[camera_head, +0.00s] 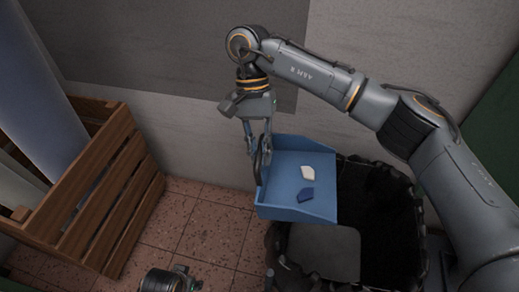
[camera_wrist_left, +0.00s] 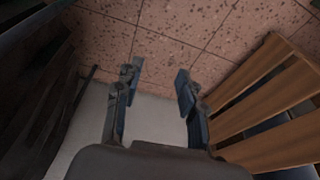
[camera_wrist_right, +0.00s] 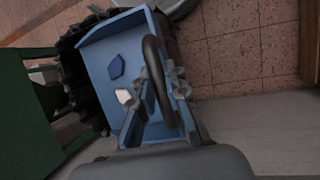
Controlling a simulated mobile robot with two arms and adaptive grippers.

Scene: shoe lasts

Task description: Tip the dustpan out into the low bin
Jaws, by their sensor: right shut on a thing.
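The blue dustpan (camera_head: 283,175) is held over the left back part of the low bin. It carries a white piece (camera_head: 307,173) and a dark blue piece (camera_head: 306,194), which also shows in the right wrist view (camera_wrist_right: 117,66). My right gripper (camera_head: 260,150) is shut on the dustpan's dark looped handle (camera_wrist_right: 157,75). The low bin (camera_head: 398,232) has a black crumpled liner, and a grey flat surface shows inside it. In the left wrist view my left gripper (camera_wrist_left: 153,82) is open and empty. Part of the bin is hidden under the dustpan.
A wooden slatted crate (camera_head: 95,205) with tall pale sheets stands at the left on the red speckled tile floor (camera_head: 205,232). A pale wall (camera_head: 190,125) runs close behind the dustpan. A dark green surface (camera_head: 497,125) is at the right.

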